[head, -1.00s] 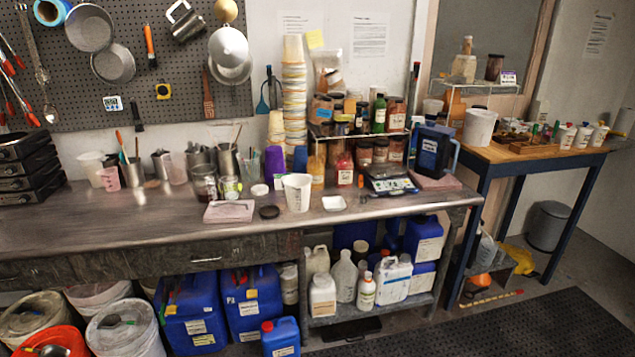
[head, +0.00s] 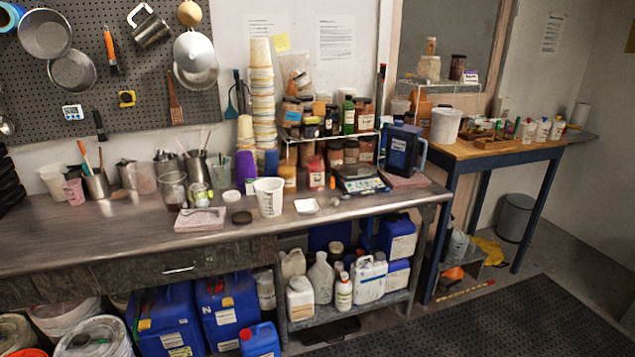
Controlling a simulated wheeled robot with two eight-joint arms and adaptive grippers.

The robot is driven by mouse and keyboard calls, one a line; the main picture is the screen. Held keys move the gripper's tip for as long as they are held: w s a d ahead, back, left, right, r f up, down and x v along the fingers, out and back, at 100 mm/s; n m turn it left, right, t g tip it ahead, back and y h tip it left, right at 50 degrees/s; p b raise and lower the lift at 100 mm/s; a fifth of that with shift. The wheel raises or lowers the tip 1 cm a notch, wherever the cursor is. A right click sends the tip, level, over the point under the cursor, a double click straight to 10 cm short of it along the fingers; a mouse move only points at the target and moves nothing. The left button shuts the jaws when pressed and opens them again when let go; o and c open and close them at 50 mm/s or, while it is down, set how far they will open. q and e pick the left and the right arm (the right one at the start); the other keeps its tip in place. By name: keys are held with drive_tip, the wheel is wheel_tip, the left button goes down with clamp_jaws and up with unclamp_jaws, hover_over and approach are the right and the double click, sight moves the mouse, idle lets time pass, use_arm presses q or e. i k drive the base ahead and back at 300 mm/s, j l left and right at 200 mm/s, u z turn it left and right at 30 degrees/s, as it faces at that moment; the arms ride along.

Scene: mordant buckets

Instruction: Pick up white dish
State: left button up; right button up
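A small white dish (head: 306,206) lies on the metal workbench (head: 110,240), near its front edge. It is shallow and looks empty. Neither of my grippers is in the head view, and nothing touches the dish from above.
A tall cup stack (head: 262,100) and a jar rack (head: 330,130) stand behind. Blue canisters (head: 228,308) fill the space below. The bench's left front is clear.

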sight(308, 205)
drive_tip(key=z, duration=0.25)
drive_tip(key=i+j+z, duration=0.15)
drive_tip(key=i+z, duration=0.25)
drive_tip(key=i+j+z, duration=0.35)
